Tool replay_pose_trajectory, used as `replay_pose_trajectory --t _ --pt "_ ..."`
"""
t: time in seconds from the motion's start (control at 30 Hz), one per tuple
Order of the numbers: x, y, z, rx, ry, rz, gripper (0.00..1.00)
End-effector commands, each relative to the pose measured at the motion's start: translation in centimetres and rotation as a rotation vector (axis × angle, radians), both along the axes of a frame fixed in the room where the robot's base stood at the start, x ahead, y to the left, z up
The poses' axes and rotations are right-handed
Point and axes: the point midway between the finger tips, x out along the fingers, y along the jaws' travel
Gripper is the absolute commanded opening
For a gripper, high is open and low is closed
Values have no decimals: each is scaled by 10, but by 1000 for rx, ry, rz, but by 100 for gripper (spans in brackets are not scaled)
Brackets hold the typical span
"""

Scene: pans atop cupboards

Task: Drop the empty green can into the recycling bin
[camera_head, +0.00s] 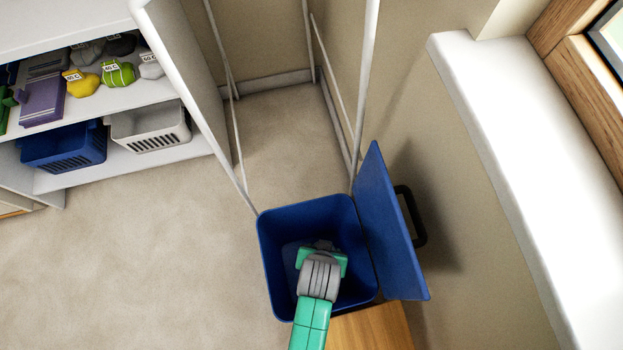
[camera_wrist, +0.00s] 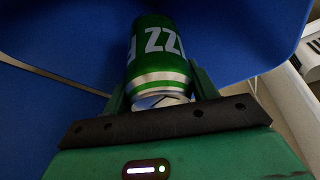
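The blue recycling bin (camera_head: 278,265) stands on the floor with its lid (camera_head: 390,225) swung open to the right. My gripper (camera_head: 321,254) points down into the bin's opening, inside its rim. In the wrist view, the green can (camera_wrist: 155,50) with white lettering sits between my two green fingers, which press against its sides near its silver end. The blue inside of the bin (camera_wrist: 60,35) surrounds the can there. In the head view the can is hidden beneath my gripper.
A wooden surface (camera_head: 372,330) is close to the bin's front right. A white shelf unit (camera_head: 110,98) at left holds baskets and small goods. White poles (camera_head: 366,90) rise behind the bin. A windowsill (camera_head: 520,170) is at right. Carpet at left is clear.

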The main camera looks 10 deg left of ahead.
Motion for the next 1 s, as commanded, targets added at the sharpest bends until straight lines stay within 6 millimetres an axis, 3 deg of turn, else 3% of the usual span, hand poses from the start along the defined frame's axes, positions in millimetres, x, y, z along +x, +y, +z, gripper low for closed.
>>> replay_pose_trajectory --t 0.03,0.1,0.13,0.4,0.7,1.0 --pt "0 0 0 0 0 0 67" --pt "0 0 0 0 0 0 81" --pt "0 0 0 0 0 0 83" --pt "-1 0 3 0 0 0 83" --pt "-22 0 57 0 -1 0 83" --pt "-30 0 73 0 0 0 83"
